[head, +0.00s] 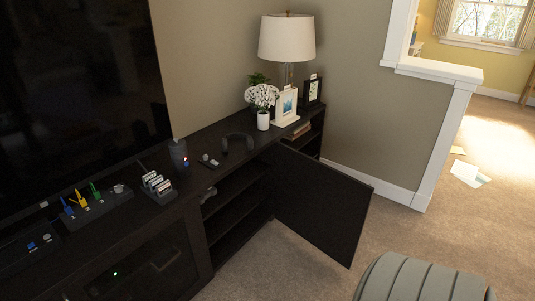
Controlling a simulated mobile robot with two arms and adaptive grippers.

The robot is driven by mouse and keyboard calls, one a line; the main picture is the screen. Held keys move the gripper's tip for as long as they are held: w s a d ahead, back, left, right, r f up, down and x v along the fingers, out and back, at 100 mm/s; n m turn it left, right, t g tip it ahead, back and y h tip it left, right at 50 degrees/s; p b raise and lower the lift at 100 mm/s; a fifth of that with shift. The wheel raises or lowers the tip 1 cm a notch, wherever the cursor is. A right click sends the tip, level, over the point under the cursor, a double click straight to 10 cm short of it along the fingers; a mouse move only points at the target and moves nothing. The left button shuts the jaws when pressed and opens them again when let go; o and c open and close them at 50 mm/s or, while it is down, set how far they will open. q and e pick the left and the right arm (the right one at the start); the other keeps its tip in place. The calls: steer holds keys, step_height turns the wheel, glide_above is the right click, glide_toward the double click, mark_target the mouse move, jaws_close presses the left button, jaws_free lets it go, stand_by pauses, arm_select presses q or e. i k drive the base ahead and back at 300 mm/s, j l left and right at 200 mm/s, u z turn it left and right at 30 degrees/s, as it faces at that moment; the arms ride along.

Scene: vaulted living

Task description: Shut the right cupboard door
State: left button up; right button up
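The right cupboard door (322,204) is a dark panel that stands wide open, swung out from the low dark cabinet (222,140) into the room. Its hinge side is at the right of the opening, and its free edge points toward the lower right. No handle can be made out on the door. Neither of my grippers is in the head view.
A grey ribbed pouf (420,280) stands on the carpet near the door's free edge. A lamp (287,38), white flowers (262,96), picture frames and small devices stand on the cabinet top. Carpet is clear below the door; papers (468,174) lie at the far right.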

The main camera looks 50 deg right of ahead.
mark_target(327, 206)
steer(key=l+u, duration=0.2)
steer(key=l, duration=0.3)
steer(key=k+l+u, duration=0.2)
steer(key=l, duration=0.35)
steer(key=l+u, duration=0.2)
steer(key=l, duration=0.3)
steer(key=k+l, duration=0.1)
steer(key=l, duration=0.45)
steer(key=k+l, duration=0.1)
steer(key=l, duration=0.4)
steer(key=k+l, duration=0.1)
steer(key=l, duration=0.45)
steer(key=k+l, duration=0.1)
steer(key=l, duration=0.45)
steer(key=k+l, duration=0.1)
steer(key=l, duration=0.45)
